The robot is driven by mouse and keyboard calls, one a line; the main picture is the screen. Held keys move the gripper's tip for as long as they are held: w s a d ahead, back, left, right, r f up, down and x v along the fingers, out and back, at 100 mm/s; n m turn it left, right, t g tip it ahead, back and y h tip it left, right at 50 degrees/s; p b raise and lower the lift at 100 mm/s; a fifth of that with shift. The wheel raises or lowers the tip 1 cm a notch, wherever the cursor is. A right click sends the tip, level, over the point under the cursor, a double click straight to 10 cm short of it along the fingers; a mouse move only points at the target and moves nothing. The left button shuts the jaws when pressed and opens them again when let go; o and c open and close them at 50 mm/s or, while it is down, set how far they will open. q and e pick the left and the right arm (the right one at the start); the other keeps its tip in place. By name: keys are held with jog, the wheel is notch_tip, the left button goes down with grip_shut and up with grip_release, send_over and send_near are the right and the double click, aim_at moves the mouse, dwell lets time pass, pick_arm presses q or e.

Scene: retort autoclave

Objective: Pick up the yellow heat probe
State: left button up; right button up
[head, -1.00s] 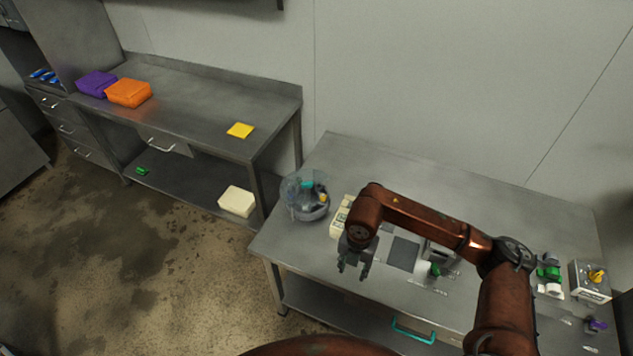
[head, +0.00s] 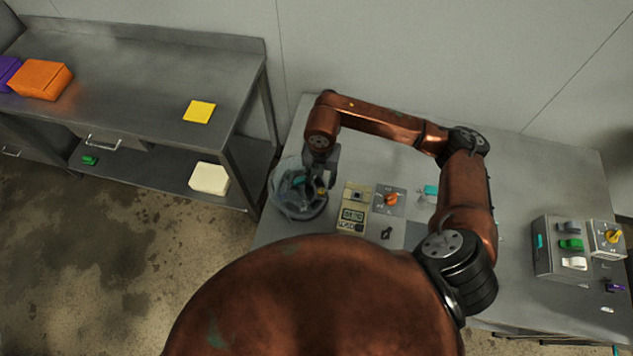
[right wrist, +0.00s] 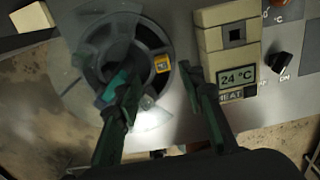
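A small yellow piece, which looks like the heat probe (right wrist: 162,64), sits at the right inner side of a round clear-and-grey vessel (right wrist: 92,70). In the head view the yellow probe (head: 322,191) shows just below my right gripper (head: 316,172), which is over the vessel (head: 300,206). In the right wrist view my right gripper (right wrist: 158,84) is open, with its two green-tinted fingers apart on either side of the yellow piece. I cannot tell its height above the probe. My left gripper is not in view.
A cream meter (right wrist: 229,55) reading 24 °C stands right of the vessel, beside a panel with an orange knob (head: 390,199) and black knob (head: 386,232). A switch box (head: 556,248) is at the right. A steel bench (head: 150,85) stands left.

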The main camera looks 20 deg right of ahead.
aim_at(321, 190)
jog(key=f, duration=0.7)
jog(key=shift+s, duration=0.2)
grip_shut()
